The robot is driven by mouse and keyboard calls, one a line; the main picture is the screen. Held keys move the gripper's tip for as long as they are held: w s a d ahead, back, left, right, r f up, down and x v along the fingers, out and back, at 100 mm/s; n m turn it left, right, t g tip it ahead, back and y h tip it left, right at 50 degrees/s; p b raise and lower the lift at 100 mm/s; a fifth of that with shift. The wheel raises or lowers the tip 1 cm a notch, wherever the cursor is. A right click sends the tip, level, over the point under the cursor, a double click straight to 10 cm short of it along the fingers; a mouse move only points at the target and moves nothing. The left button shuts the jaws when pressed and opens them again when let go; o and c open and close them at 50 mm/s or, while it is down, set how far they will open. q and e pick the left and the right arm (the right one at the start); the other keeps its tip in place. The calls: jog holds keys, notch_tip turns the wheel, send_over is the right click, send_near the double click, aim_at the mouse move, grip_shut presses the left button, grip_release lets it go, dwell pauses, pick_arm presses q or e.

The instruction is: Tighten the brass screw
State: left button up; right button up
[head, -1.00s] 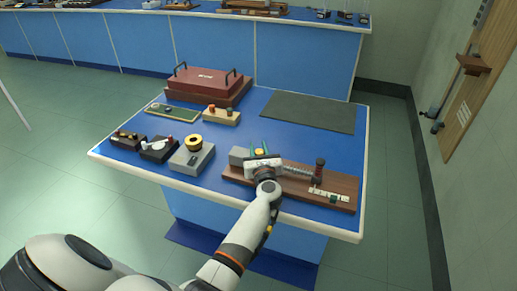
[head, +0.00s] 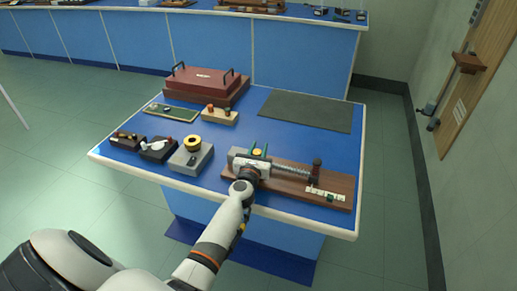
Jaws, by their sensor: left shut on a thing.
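A wooden board (head: 341,184) lies near the front right of the blue table. On it are a grey block, a ribbed metal rod (head: 292,172), a dark post (head: 316,168) and a white scale strip (head: 325,193). The small brass screw (head: 257,152) shows at the left end of the board. The hand and wrist hide part of the block and the board's front. My right gripper is not in view.
Left of the board stand a grey box with a yellow ring (head: 192,157) and two small dark boxes. Behind are a red case (head: 208,80), a green-edged tray, a wooden block with knobs (head: 220,116) and a bare dark mat (head: 308,110). The table's front edge is close.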

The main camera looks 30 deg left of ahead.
pick_arm(q)
jog(key=o, duration=1)
jog(key=shift+c, duration=0.2)
jog(key=shift+s, duration=0.1)
jog(key=v, duration=1.2)
jog(key=shift+p, duration=0.4)
